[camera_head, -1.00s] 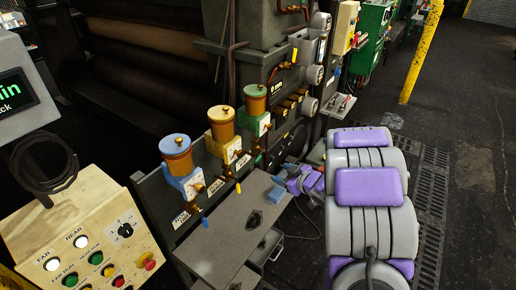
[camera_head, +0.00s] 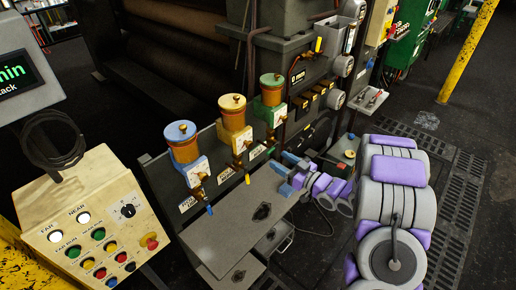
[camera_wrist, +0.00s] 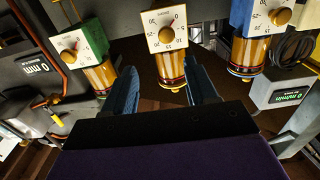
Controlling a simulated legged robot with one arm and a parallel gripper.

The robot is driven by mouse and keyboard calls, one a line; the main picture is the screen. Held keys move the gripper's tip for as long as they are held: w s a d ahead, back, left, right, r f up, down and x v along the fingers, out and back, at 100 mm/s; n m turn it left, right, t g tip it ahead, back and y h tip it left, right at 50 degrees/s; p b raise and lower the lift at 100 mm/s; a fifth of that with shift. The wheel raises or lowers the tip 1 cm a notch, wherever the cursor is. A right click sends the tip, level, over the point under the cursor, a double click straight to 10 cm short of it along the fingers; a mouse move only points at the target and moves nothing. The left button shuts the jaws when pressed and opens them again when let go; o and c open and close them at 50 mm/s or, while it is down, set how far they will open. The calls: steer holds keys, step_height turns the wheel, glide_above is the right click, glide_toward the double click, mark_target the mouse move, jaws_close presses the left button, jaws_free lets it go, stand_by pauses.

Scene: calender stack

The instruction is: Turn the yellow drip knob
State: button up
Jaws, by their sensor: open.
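Three drip oilers stand in a row on a dark panel. The middle one, the yellow oiler (camera_head: 234,122), has a yellow lid, an amber body and a white dial box. Its brass drip knob (camera_head: 238,165) is small in the head view. In the wrist view, which is upside down, the round knob (camera_wrist: 166,35) shows clearly on the white dial at top centre. My gripper (camera_head: 286,176) has blue fingers, open and empty, in front of and right of the oilers. In the wrist view my gripper (camera_wrist: 162,82) has its fingers either side of the yellow oiler's amber body, apparently short of it.
The blue oiler (camera_head: 183,142) and the green oiler (camera_head: 271,92) flank the yellow one closely. A grey metal plate (camera_head: 240,212) lies below my gripper. A control box (camera_head: 90,225) with several buttons stands at the left. Grated floor (camera_head: 464,205) lies to the right.

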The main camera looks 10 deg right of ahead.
mark_target(251, 145)
steer(key=x, duration=0.3)
steer(key=s+a+x, duration=0.1)
steer(key=x, duration=0.3)
steer(key=b+x, duration=0.1)
steer(key=x, duration=0.2)
steer(key=shift+a, duration=0.5)
steer(key=shift+w, duration=0.35)
steer(key=shift+w+d, duration=0.4)
steer(key=shift+w, duration=0.15)
steer(key=shift+a, duration=0.85)
steer(key=c, duration=0.3)
steer(key=shift+d, duration=0.45)
steer(key=c, duration=0.5)
steer(key=shift+c, duration=1.1)
steer(key=shift+a, duration=0.1)
